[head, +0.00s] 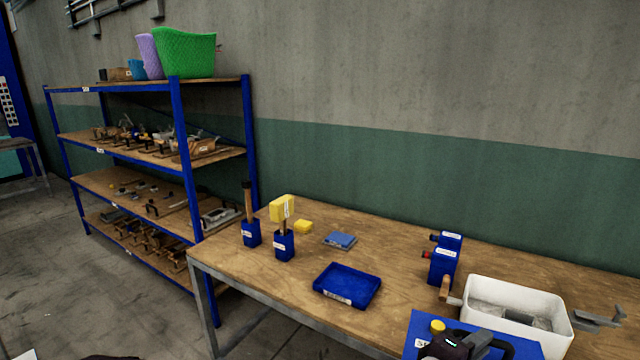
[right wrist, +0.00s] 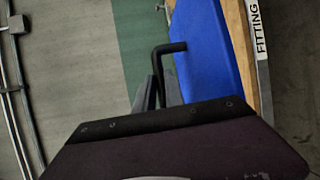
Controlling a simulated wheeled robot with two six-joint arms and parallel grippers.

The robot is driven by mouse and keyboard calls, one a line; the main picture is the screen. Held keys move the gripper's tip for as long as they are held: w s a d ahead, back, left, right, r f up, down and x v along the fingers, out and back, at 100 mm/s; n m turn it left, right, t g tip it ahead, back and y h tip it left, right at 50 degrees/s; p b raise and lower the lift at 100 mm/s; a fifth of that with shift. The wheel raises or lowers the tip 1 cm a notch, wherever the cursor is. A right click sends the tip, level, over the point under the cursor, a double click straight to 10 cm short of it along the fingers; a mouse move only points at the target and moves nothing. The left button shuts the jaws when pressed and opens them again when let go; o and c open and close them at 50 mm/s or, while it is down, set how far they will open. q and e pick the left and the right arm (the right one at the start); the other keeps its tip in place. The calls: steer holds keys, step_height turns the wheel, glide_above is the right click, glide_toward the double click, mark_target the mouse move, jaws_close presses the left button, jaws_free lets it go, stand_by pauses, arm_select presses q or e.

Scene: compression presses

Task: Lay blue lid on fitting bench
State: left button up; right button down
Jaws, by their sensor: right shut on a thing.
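The blue lid (head: 520,350) is a flat blue panel at the bottom right of the head view, over the front of the wooden fitting bench (head: 400,245). My right gripper (head: 480,342) is at the lid, shut on its black bar handle (right wrist: 172,48). In the right wrist view the lid (right wrist: 203,50) fills the upper middle, beside the bench edge marked FITTING (right wrist: 259,30). I cannot tell whether the lid touches the bench top. The gripper hides part of the lid. My left gripper is not in view.
A white tub (head: 510,330) stands right behind the lid. Blue blocks (head: 443,262), a blue tray (head: 347,285), a small blue item (head: 341,240), yellow blocks (head: 282,207) and blue holders (head: 284,246) stand on the bench. A shelf rack (head: 190,150) is at left.

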steer(key=a+f+p, duration=0.1)
steer(key=a+f, duration=0.2)
steer(key=f, duration=0.4)
steer(key=a+f+p, duration=0.1)
steer(key=a+f, duration=0.2)
steer(key=f, duration=0.5)
steer(key=a+f+n+t+p, duration=0.1)
steer(key=a+f, duration=0.2)
steer(key=f, duration=0.4)
steer(key=shift+w+a+f+y, duration=0.2)
steer(key=shift+w+y, duration=0.2)
steer(key=shift+w, duration=0.05)
